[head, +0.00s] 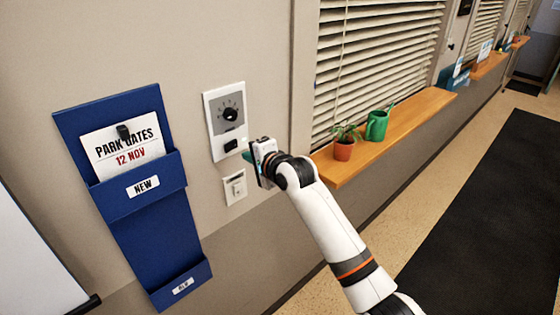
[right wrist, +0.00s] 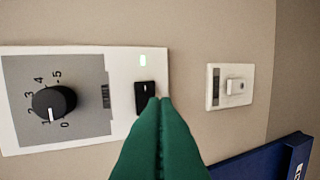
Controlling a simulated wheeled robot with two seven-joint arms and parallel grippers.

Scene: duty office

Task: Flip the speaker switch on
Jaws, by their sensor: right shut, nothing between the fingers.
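The speaker panel (head: 213,120) is a white and grey plate on the wall, with a round black dial (head: 229,113) and a black rocker switch (head: 231,145). In the right wrist view the switch (right wrist: 145,97) sits beside a small glowing pale-green light (right wrist: 143,60). My right gripper (head: 249,157) is at the panel's lower right edge. Its green fingers (right wrist: 160,101) are shut and empty, their tips overlapping the switch's edge in the wrist view. I cannot tell whether they touch it. My left gripper is out of view.
A separate white wall switch (head: 234,187) is just below the panel. A blue document holder (head: 150,230) hangs to the left. A wooden sill (head: 400,128) with a potted plant (head: 344,146) and green watering can (head: 377,126) juts out right of my gripper.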

